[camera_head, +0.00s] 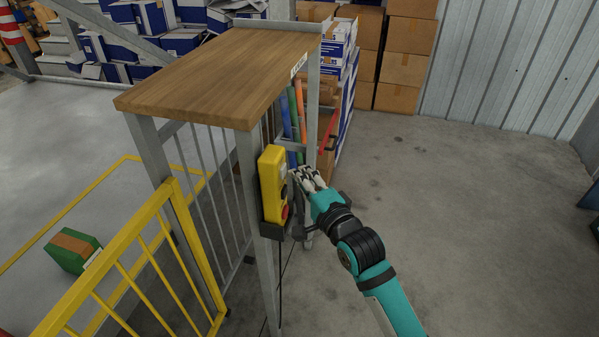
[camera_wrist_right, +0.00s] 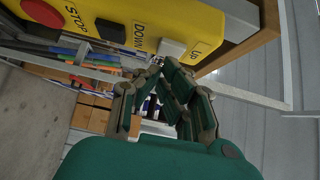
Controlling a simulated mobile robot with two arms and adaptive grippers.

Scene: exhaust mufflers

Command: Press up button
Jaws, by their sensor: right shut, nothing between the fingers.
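A yellow control box (camera_head: 272,183) hangs on a grey post below the wooden top. In the right wrist view the yellow box (camera_wrist_right: 140,15) carries a white button (camera_wrist_right: 172,48) beside the label UP, a black button (camera_wrist_right: 112,30) beside DOWN and a red button (camera_wrist_right: 42,12) beside STOP. My right gripper (camera_head: 308,178) is shut and empty, just right of the box. In the wrist view its fingertips (camera_wrist_right: 160,72) are close to the UP button; whether they touch it I cannot tell. My left gripper is out of view.
A wooden shelf top (camera_head: 215,75) stands above the box on grey legs. A yellow railing (camera_head: 130,265) is at the lower left. Cardboard boxes (camera_head: 405,68) are stacked at the back by a corrugated wall. The concrete floor (camera_head: 480,210) on the right is mostly clear.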

